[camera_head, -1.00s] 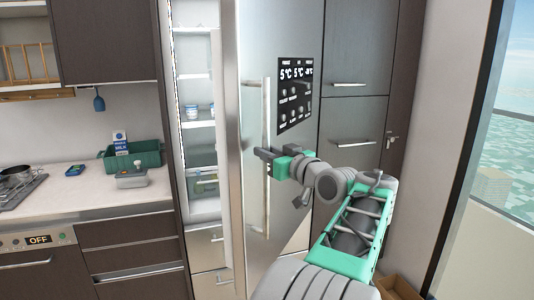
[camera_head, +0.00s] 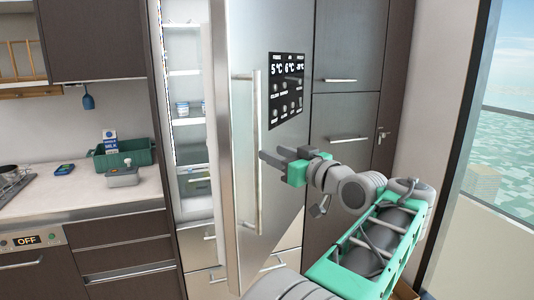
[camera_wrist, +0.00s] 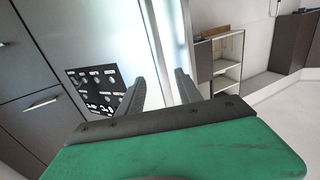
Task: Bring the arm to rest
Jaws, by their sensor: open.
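My gripper (camera_head: 276,156) is in front of the fridge door (camera_head: 237,190) in the head view, just right of its long vertical handle (camera_head: 251,160). Its two fingers are apart and nothing shows between them. The fridge door stands partly open, and lit shelves (camera_head: 186,122) show inside. Whether a fingertip touches the handle I cannot tell.
A dark display panel (camera_head: 286,90) is on the door. Tall dark cabinets (camera_head: 343,125) stand to the right, then a window (camera_head: 500,130).

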